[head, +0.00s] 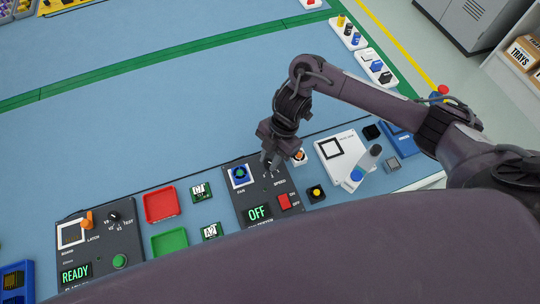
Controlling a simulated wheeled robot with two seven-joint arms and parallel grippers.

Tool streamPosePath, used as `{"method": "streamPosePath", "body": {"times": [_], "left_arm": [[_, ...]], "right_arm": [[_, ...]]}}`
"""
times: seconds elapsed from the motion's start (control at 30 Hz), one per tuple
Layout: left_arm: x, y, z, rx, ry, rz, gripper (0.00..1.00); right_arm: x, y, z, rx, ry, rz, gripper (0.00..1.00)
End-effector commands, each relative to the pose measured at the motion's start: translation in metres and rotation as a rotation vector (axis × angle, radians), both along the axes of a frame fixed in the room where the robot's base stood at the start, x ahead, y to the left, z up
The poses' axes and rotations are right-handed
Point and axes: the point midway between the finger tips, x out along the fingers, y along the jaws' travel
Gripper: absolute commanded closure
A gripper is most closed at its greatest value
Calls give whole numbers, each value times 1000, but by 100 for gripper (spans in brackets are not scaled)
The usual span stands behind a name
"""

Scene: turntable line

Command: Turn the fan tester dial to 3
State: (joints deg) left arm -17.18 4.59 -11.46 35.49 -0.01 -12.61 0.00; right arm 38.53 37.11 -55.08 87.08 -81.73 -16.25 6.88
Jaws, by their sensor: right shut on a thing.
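The fan tester (259,221) is a dark panel with a blue and green fan at its upper left. It has a red ON/OFF switch (284,201) and a small screen reading OFF (257,213). My right gripper (269,165) reaches down over the panel's upper right, above the SPEED label, and is shut on the dial there. The dial and its numbers are mostly hidden by the fingers, so I cannot tell its setting. My left gripper is not in view.
A second dark panel (98,240) reading READY stands at the left. Between the panels are a red tray (161,205), a green tray (169,242) and small green boards. A yellow-and-black button (316,193) and a white plate (343,157) lie to the right.

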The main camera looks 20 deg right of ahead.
Motion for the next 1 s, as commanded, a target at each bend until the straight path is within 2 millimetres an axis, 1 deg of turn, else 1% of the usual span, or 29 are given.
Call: {"method": "streamPosePath", "body": {"times": [0.27, 1.0], "left_arm": [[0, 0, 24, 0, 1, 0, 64], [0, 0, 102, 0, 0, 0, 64]], "right_arm": [[-2, 0, 5, 2, 2, -163, 100], [-7, 1, 5, 3, 4, -860, 100]]}}
